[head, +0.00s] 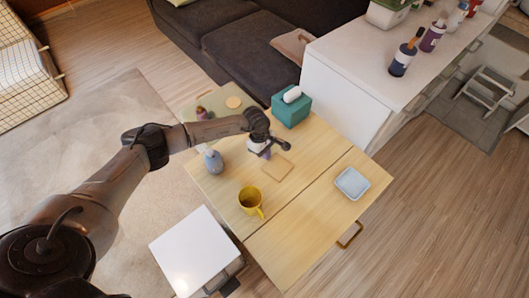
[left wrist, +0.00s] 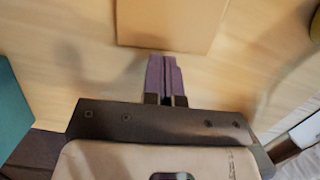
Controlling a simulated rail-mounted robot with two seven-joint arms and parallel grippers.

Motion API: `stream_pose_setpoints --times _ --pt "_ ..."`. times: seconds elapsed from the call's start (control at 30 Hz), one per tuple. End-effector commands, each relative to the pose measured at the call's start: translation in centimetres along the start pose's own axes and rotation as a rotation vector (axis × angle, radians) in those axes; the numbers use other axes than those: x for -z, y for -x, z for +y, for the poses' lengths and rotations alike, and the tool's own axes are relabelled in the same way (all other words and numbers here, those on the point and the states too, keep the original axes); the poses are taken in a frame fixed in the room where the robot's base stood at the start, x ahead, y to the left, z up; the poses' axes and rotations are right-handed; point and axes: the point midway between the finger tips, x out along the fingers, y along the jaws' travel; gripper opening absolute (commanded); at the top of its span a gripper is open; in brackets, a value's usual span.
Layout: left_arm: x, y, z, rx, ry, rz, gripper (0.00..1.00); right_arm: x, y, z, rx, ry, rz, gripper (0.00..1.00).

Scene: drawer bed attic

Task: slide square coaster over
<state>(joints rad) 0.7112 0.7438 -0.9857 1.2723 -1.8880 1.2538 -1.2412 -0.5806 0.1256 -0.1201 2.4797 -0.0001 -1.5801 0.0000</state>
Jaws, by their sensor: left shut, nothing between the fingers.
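The square coaster (head: 277,168) is a flat, light wood-coloured square lying on the wooden table, near its middle. It shows at the top of the left wrist view (left wrist: 172,22), where its near edge lies just beyond my fingertips. My left gripper (head: 266,154) is shut and empty, beside the coaster's far-left edge in the head view. Its purple fingers show side by side in the left wrist view (left wrist: 164,76). I cannot tell whether the tips touch the coaster or the table. My right gripper is not in view.
A white cabinet (head: 345,85) stands behind. Bare table lies right of the coaster.

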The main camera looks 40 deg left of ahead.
Motion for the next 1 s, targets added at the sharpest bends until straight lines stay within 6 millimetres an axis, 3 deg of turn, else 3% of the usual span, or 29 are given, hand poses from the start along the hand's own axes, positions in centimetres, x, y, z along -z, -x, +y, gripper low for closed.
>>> stream_pose_setpoints --times 0.2,0.4,0.8,1.0 --pt "-3.8 -0.8 0.1 0.0 -0.006 -0.001 0.0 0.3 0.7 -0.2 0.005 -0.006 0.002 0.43" --pt "-6.0 -1.4 0.0 0.0 -0.002 -0.001 0.0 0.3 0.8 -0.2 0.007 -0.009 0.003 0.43" --pt "-5.9 -1.5 0.0 0.0 0.0 0.0 0.0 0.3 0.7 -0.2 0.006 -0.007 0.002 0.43" --pt "-3.7 -1.2 0.0 -0.002 0.004 0.003 0.0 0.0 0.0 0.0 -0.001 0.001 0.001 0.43"
